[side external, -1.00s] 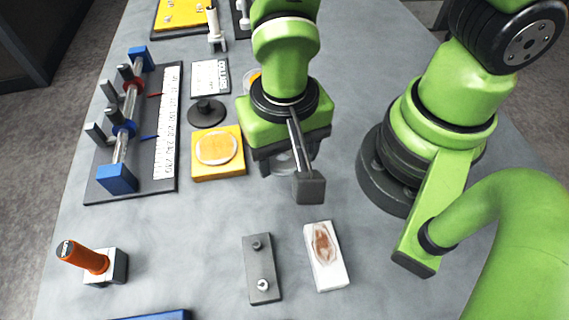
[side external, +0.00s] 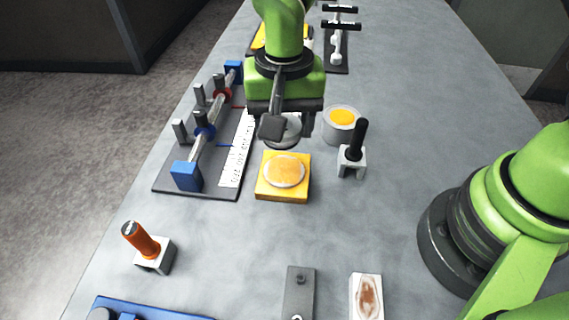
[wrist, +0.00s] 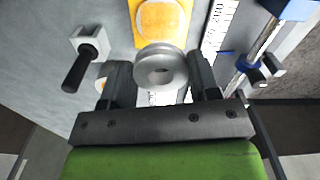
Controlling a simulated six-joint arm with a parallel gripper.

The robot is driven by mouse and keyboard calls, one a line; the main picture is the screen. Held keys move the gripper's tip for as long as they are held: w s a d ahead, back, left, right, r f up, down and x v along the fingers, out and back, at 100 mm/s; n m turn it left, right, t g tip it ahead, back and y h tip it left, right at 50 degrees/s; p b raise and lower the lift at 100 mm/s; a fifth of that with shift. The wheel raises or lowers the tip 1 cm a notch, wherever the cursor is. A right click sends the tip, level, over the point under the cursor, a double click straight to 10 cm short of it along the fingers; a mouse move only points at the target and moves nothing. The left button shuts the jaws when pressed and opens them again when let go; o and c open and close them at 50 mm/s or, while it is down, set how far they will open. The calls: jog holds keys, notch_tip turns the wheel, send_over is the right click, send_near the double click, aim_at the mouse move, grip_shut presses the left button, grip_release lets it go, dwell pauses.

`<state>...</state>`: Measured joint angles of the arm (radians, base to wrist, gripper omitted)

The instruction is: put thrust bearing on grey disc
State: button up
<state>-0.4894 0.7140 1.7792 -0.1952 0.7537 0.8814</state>
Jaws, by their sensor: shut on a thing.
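The thrust bearing, a silvery ring with a central hole, is held between the fingers of my gripper (wrist: 160,90); the ring (wrist: 160,68) faces the wrist camera. In the side view the bearing (side external: 291,134) shows partly below my gripper (side external: 285,128), just behind the yellow block. The fingers are shut on its sides. I cannot make out the grey disc now. In the earlier side view a dark grey disc with a central stud lay behind the yellow block, and my gripper now covers that area. Whether the bearing touches anything below is not clear.
The yellow block (side external: 262,192) with a round pale top is close in front. A black-handled block (side external: 352,160) and a grey pot (side external: 342,133) stand to the right. A rail fixture (side external: 186,176) with a white scale is left.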

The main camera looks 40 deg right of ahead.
aim_at(284, 172)
notch_tip(284, 172, down, 8)
jog(key=shift+f, duration=0.25)
jog(key=shift+f, duration=0.1)
jog(key=o, duration=1)
